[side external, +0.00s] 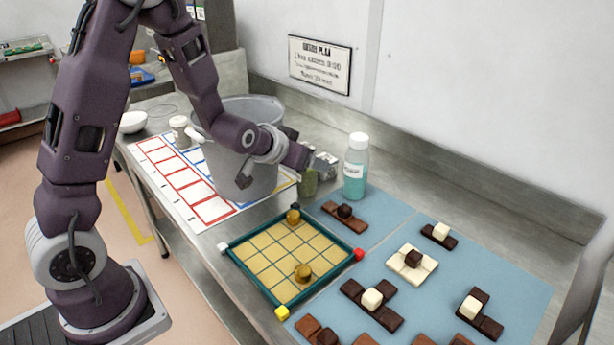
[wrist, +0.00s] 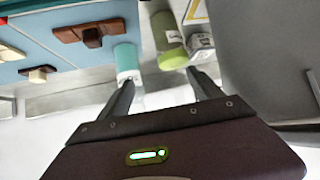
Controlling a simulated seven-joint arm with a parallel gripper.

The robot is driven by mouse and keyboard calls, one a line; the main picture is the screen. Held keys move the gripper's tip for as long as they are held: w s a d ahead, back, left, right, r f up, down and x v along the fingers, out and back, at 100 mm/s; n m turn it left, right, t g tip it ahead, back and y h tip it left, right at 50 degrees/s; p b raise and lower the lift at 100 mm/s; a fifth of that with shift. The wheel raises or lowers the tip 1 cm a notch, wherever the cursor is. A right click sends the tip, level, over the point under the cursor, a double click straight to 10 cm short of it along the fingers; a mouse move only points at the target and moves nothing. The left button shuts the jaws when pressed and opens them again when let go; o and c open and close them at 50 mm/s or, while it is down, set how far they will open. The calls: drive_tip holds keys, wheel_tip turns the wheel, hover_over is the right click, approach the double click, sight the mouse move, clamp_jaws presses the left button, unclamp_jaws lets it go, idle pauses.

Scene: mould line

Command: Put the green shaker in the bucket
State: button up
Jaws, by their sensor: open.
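The green shaker (side external: 308,184) stands on the steel bench beside the bucket, partly hidden behind my gripper in the side view. In the wrist view the green shaker (wrist: 168,38) shows ahead of the gap between my fingers, its pale top toward me. My gripper (wrist: 162,78) is open, with nothing between its fingers. In the side view my gripper (side external: 304,155) is just above the shaker. The large grey bucket (side external: 262,183) stands left of the shaker, partly covered by my arm. Its grey wall (wrist: 265,45) fills the right of the wrist view. Its inside is mostly hidden.
A teal bottle with a white cap (side external: 356,170) stands close right of the shaker. A small grey labelled container (wrist: 201,46) is beside the shaker. A green-framed grid board (side external: 262,248) and chocolate-like pieces on a blue mat (side external: 500,265) lie in front. A wall rises behind.

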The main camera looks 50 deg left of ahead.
sight(307, 173)
drive_tip(key=w+a+m+g, duration=0.1)
drive_tip(key=w+m+g, duration=0.1)
drive_tip(key=m, duration=0.1)
drive_tip(key=w+a+m+g+h, duration=0.1)
drive_tip(key=m+g, duration=0.1)
drive_tip(key=m, duration=0.2)
drive_tip(key=w+a+r+m+g, duration=0.1)
drive_tip(key=w+m+g, duration=0.1)
drive_tip(key=m, duration=0.2)
drive_tip(key=shift+w+r, duration=0.1)
drive_tip(key=shift+w, duration=0.2)
drive_tip(key=m+g, duration=0.1)
drive_tip(key=m, duration=0.1)
drive_tip(key=r+m+g+h, duration=0.1)
drive_tip(key=m, duration=0.2)
drive_tip(key=a+r+m+g, duration=0.1)
drive_tip(key=m, duration=0.2)
drive_tip(key=shift+s+g+h, duration=0.2)
drive_tip(key=shift+g+h, duration=0.1)
drive_tip(key=shift+s+d+r+m+g, duration=0.1)
drive_tip(key=shift+s+r+m+g, duration=0.15)
drive_tip(key=shift+m, duration=0.35)
drive_tip(key=f, duration=1.2)
drive_tip(key=shift+a, duration=0.2)
drive_tip(key=shift+r, duration=0.1)
clamp_jaws()
drive_tip(key=shift+r, duration=0.15)
